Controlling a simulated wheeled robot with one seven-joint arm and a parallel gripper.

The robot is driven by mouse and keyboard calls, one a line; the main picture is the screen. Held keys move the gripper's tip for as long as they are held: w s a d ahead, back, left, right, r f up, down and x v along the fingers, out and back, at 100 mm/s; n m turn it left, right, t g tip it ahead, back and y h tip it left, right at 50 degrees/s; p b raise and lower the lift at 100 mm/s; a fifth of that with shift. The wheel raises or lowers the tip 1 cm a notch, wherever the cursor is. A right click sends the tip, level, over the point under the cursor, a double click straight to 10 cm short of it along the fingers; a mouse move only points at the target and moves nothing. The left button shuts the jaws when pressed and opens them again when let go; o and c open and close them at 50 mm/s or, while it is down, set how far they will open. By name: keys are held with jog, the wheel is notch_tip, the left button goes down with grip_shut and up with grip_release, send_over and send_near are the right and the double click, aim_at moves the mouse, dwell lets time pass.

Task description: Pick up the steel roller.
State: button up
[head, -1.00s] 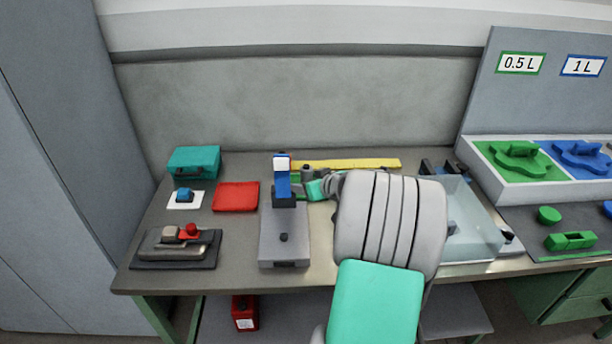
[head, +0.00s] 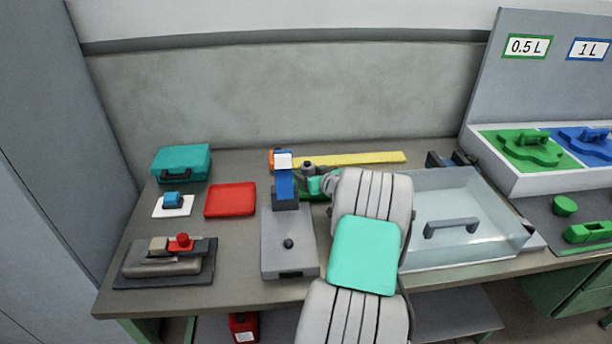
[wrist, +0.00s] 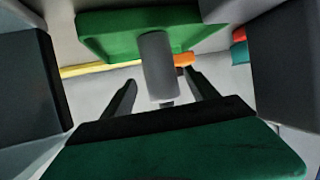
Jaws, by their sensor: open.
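The steel roller looks like the plain grey cylinder (wrist: 158,66) in the middle of the wrist view, against a green block (wrist: 105,32). In the head view a small dark grey cylinder (head: 308,168), probably the same roller, shows by a green part behind the labeller head. My gripper (wrist: 162,78) is open, with dark fingers left and right of the cylinder in the wrist view. I cannot tell whether the cylinder is between the fingertips or beyond them. In the head view my arm hides most of the gripper.
The labeller (head: 288,258) with its blue and white head stands just left of my arm. A yellow strip (head: 365,159) lies behind. A clear box (head: 465,250) with a grey handle is at right. A red tray (head: 230,199) and teal case (head: 182,160) are at left.

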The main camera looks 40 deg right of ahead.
jog(key=x, duration=0.5)
jog(key=shift+w+f+p, duration=0.1)
jog(key=shift+p, duration=0.2)
jog(key=shift+c, duration=0.3)
grip_shut()
